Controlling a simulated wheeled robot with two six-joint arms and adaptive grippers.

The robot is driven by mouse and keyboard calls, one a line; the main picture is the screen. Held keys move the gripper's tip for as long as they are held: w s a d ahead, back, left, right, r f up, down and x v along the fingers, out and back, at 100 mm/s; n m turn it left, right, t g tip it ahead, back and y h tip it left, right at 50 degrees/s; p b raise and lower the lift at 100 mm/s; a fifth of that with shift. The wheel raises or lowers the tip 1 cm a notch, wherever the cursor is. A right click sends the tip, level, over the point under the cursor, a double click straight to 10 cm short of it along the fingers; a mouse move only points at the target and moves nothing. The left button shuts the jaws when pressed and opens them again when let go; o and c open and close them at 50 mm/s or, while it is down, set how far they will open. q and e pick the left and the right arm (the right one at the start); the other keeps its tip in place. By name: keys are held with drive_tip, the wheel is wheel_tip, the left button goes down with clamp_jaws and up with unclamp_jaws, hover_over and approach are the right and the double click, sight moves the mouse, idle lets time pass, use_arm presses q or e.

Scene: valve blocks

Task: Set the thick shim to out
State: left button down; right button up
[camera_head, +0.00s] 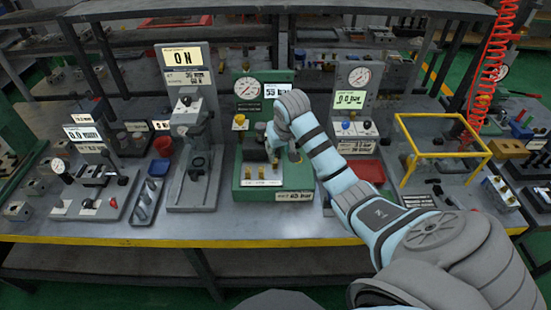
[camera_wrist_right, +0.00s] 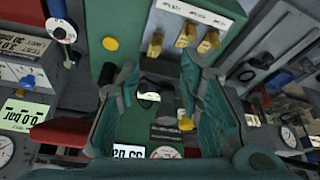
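A green valve fixture (camera_head: 243,110) stands in the middle of the bench with a round gauge and a lit display. Several small brass tabs (camera_head: 262,172) sit in a row on its front ledge, above a white label strip. They also show in the wrist view as brass tabs (camera_wrist_right: 186,35) beside a white label plate. The print is too small to tell which is the thick shim. My right gripper (camera_wrist_right: 160,72) is open over the green fixture, its fingers apart around a dark part (camera_wrist_right: 158,88); I cannot tell whether they touch it. My left gripper is not in view.
A grey fixture (camera_head: 195,150) stands left of the green one, and a gauge fixture (camera_head: 356,105) with a red tray (camera_head: 365,171) stands to the right. A yellow frame (camera_head: 440,135) rises farther right. The bench's yellow front edge (camera_head: 200,242) is clear.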

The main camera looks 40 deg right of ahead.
sight(275, 163)
drive_tip(key=b+x, duration=0.1)
drive_tip(key=x, duration=0.3)
drive_tip(key=b+x, duration=0.1)
drive_tip(key=x, duration=0.4)
drive_tip(key=w+d+b+x, duration=0.1)
drive_tip(key=x, duration=0.3)
drive_tip(key=shift+w+r+b, duration=0.15)
drive_tip(key=shift+b, duration=0.25)
drive_tip(key=shift+c, duration=0.3)
clamp_jaws()
